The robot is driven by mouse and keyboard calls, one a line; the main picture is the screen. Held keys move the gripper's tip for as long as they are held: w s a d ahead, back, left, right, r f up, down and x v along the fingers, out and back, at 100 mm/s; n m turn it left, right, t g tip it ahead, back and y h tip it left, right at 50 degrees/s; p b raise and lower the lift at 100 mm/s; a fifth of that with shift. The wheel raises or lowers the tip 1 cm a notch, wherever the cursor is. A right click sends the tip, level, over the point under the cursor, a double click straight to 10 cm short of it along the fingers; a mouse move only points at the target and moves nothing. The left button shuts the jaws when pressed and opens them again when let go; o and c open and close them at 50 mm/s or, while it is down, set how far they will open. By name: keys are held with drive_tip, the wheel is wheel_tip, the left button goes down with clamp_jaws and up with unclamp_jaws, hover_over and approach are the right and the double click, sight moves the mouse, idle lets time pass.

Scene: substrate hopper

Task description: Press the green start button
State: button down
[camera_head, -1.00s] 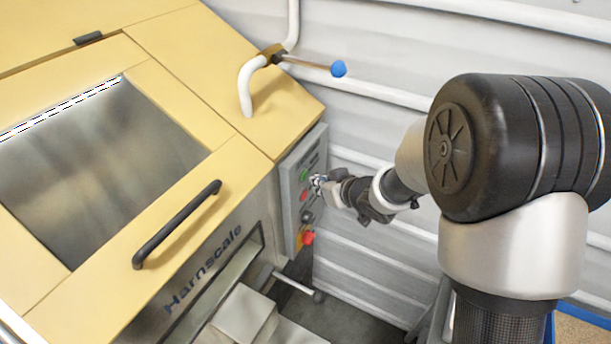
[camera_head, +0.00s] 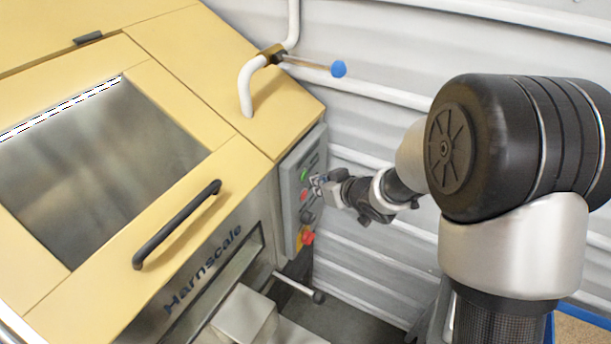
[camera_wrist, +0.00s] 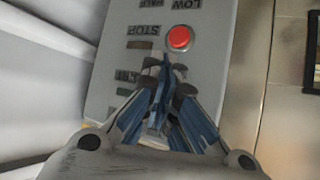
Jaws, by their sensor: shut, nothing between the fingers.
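The green button (camera_head: 303,174) is on the grey control panel (camera_head: 289,188) on the side of the yellow-topped machine. A red button (camera_head: 304,194) sits below it; it shows in the wrist view (camera_wrist: 179,38) beside an upside-down STOP label. I do not see the green button in the wrist view. My gripper (camera_head: 316,182) is in front of the panel, just right of the two buttons. In the wrist view its closed fingertips (camera_wrist: 166,65) lie just below the red button in the picture. Whether they touch the panel I cannot tell.
A dark knob (camera_head: 307,216) and a red emergency-stop-like button (camera_head: 308,238) are lower on the panel. A blue-ended lever (camera_head: 338,69) sticks out above. A black handle (camera_head: 177,224) is on the machine's lid. A ribbed pale wall (camera_head: 375,130) stands behind my arm.

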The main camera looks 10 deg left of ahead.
drive_tip(key=shift+a, duration=0.15)
drive_tip(key=shift+w+a, duration=0.15)
drive_tip(key=shift+a, duration=0.1)
